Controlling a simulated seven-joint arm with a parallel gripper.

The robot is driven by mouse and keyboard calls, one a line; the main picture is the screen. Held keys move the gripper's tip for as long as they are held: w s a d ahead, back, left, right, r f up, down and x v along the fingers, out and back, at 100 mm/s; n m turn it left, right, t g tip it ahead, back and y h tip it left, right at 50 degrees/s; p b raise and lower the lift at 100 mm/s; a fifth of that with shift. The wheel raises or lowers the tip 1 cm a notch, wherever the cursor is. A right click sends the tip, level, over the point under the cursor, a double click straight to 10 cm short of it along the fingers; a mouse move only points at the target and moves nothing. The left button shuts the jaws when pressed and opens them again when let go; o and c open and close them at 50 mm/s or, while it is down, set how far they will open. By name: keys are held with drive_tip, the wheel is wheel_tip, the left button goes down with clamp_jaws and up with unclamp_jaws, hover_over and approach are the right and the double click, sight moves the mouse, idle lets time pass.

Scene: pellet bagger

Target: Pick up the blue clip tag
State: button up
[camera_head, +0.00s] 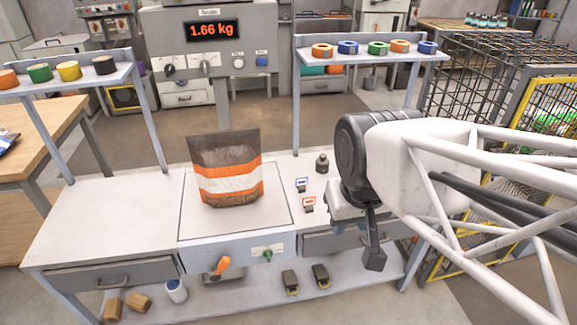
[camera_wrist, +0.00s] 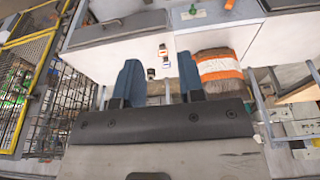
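The blue clip tag (camera_head: 302,184) is a small white tag with a blue mark, lying on the bench right of the scale platform. An orange-marked tag (camera_head: 308,204) lies just in front of it. In the wrist view the blue clip tag (camera_wrist: 165,57) is small and appears between my fingers, below the orange-marked tag (camera_wrist: 162,47). My gripper (camera_wrist: 158,62) is open, with its two blue-grey fingers wide apart and nothing between them.
A brown, white and orange bag (camera_head: 231,183) stands on the scale platform (camera_head: 270,215); the display (camera_head: 212,30) reads 1.66 kg. A small dark weight (camera_head: 322,162) stands behind and right of the tags. A shelf post (camera_head: 297,110) rises behind them. The bench's left part is clear.

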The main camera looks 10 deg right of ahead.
drive_tip(key=w+d+f+n+g, duration=0.15)
drive_tip(key=w+n, duration=0.35)
drive_tip(key=w, duration=1)
drive_tip(key=w+d+f+n, duration=0.1)
drive_tip(key=w+f+n, duration=0.25)
drive_tip(key=w, duration=1.05)
drive_tip(key=w+d+f+n, duration=0.1)
drive_tip(key=w+f+n, duration=0.2)
drive_tip(key=w+f, duration=0.4)
drive_tip(key=w+d+f+n, duration=0.1)
drive_tip(key=w+f+n, duration=0.2)
drive_tip(key=w+f, duration=0.4)
drive_tip(key=w+d+f+n+g, duration=0.1)
drive_tip(key=w+f+n, duration=0.2)
drive_tip(key=w+f, duration=0.5)
drive_tip(key=shift+w+d+n, duration=0.1)
drive_tip(key=shift+w+n, duration=0.15)
drive_tip(key=shift+w, duration=0.3)
drive_tip(key=shift+w+d+f, duration=0.1)
drive_tip(key=shift+w+f, duration=0.15)
drive_tip(key=shift+f, duration=0.2)
